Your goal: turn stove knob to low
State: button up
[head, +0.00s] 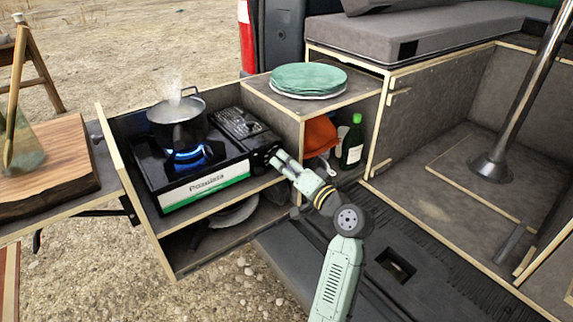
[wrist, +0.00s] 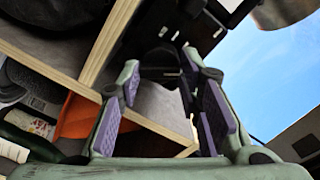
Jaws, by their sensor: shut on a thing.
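The black camping stove (head: 206,187) with a white and green front panel stands on the pull-out shelf. A blue flame (head: 188,154) burns under a steaming pot (head: 176,122). My gripper (head: 277,159) is at the stove's right front end, where it covers the knob in the head view. In the wrist view, the purple-padded fingers of my gripper (wrist: 163,72) reach to the dark knob (wrist: 160,58) and are shut on it. The knob's pointer and markings cannot be made out.
Green plates (head: 308,77) lie on the cabinet top right of the stove. Below them, an orange item (head: 320,134) and a green bottle (head: 352,144) stand in an open compartment close to my arm. A wooden board (head: 45,183) lies at the left. The van floor is mostly clear.

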jog(key=o, duration=1.1)
jog(key=shift+o, duration=0.2)
jog(key=v, duration=1.2)
